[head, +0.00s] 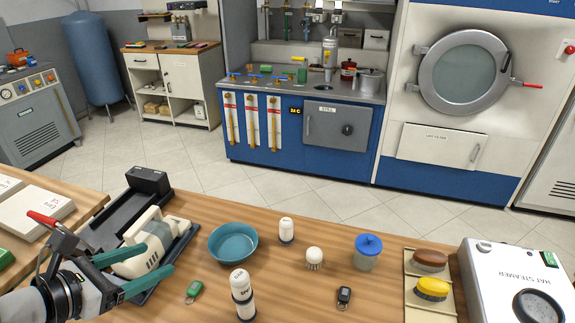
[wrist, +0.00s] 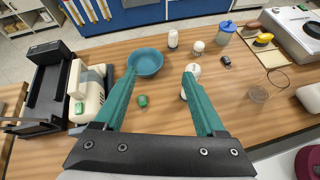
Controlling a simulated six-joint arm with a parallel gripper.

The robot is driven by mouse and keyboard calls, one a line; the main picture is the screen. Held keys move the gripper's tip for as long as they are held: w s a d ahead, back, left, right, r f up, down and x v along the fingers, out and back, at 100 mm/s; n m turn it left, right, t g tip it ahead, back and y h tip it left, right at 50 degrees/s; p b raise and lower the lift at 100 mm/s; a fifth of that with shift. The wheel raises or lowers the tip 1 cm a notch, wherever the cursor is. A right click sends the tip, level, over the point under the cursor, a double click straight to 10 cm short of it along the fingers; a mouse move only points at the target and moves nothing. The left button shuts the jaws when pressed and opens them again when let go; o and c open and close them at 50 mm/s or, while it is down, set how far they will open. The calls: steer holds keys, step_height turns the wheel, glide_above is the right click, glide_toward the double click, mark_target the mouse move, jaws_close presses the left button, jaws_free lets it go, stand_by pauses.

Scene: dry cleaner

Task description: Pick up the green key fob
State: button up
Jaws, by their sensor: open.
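The green key fob (head: 194,291) lies flat on the wooden table, left of a white labelled bottle (head: 243,297). In the wrist view the fob (wrist: 143,102) shows between my two teal fingers, nearer the left one. My gripper (head: 157,259) is open and empty at the left of the head view. Its fingers are spread wide, and the fob lies beyond their tips to the right there. In the wrist view the right fingertip of my gripper (wrist: 160,74) overlaps the white bottle and partly hides it. I cannot tell the gripper's exact height above the table.
A blue bowl (head: 232,243) stands behind the fob. A white-and-black machine (head: 150,241) stands on a black tray at the left. A black key fob (head: 344,295), a blue-lidded jar (head: 368,254), brushes (head: 431,289) and a hat steamer (head: 490,280) are to the right. Bare wood surrounds the green fob.

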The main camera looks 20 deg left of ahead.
mark_target(190, 293)
steer(key=s+a+f+n+t+y, duration=0.1)
steer(key=s+a+n+y, duration=0.1)
steer(key=s+a+n, duration=0.3)
steer(key=shift+m, duration=0.6)
steer(key=f, duration=2)
steer(key=shift+a+f, duration=0.25)
steer(key=shift+a, duration=0.15)
steer(key=shift+w+f, duration=0.25)
steer(key=shift+f, duration=0.45)
steer(key=x, duration=1.5)
steer(key=shift+w+r, duration=0.25)
steer(key=shift+w, duration=0.05)
steer(key=shift+c, duration=0.3)
jaws_close()
